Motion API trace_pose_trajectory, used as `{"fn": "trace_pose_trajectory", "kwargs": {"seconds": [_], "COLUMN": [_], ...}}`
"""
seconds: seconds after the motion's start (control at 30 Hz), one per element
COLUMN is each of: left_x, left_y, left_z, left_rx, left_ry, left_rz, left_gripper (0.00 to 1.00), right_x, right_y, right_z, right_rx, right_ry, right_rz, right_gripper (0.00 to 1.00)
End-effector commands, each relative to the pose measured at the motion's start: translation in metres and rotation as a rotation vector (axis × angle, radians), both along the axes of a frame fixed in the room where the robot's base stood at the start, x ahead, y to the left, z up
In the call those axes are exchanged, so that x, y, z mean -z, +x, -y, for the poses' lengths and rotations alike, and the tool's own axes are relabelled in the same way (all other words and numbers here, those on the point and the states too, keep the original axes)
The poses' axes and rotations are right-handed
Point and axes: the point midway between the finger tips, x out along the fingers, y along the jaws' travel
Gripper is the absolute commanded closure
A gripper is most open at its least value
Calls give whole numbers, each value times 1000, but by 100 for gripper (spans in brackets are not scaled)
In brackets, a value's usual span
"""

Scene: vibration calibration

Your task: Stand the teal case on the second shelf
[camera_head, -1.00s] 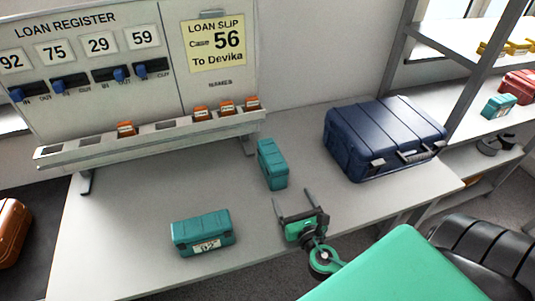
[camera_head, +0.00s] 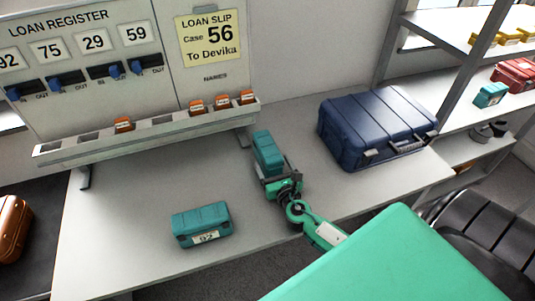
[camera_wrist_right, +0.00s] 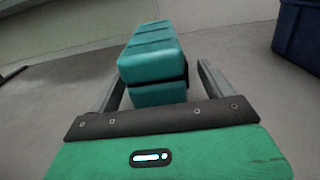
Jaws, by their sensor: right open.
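A teal case (camera_head: 267,152) stands on the table in front of the loan register. My right gripper (camera_head: 270,174) is open at its near end. In the right wrist view the same teal case (camera_wrist_right: 155,62) lies between the two spread fingers (camera_wrist_right: 160,90), with a gap visible on each side. A second teal case (camera_head: 202,224), with a label that seems to read 92, lies nearer the front of the table. A shelf rack (camera_head: 480,112) at the right holds another small teal case (camera_head: 490,95) on one of its boards. My left gripper is not in view.
A large navy case (camera_head: 375,128) stands on the table to the right of my right gripper. The loan register board (camera_head: 90,60) with its slot rail stands behind. A red case (camera_head: 515,74) and yellow items (camera_head: 495,37) sit on the rack. A brown case (camera_head: 12,228) is at the left.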

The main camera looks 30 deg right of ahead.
Motion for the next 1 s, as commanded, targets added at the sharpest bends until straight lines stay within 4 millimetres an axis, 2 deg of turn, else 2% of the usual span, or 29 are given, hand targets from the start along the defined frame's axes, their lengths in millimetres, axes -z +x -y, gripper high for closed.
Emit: {"fn": "trace_pose_trajectory", "kwargs": {"seconds": [0.1, 0.2, 0.53, 0.83, 1.0], "left_x": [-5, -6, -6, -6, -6], "left_y": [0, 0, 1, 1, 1], "left_z": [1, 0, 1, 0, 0], "left_rx": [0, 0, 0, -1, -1], "left_ry": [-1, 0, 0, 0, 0], "left_rz": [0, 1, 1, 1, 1], "left_gripper": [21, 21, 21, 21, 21], "right_x": [0, 0, 2, 2, 0], "right_y": [17, 26, 30, 30, 30], "right_z": [2, 4, 5, 5, 5], "right_rx": [0, 0, 0, 0, 0], "right_ry": [-1, -1, -1, -1, -1], "right_rz": [2, 1, 0, 0, 2], "right_gripper": [17, 17, 19, 78, 80]}}
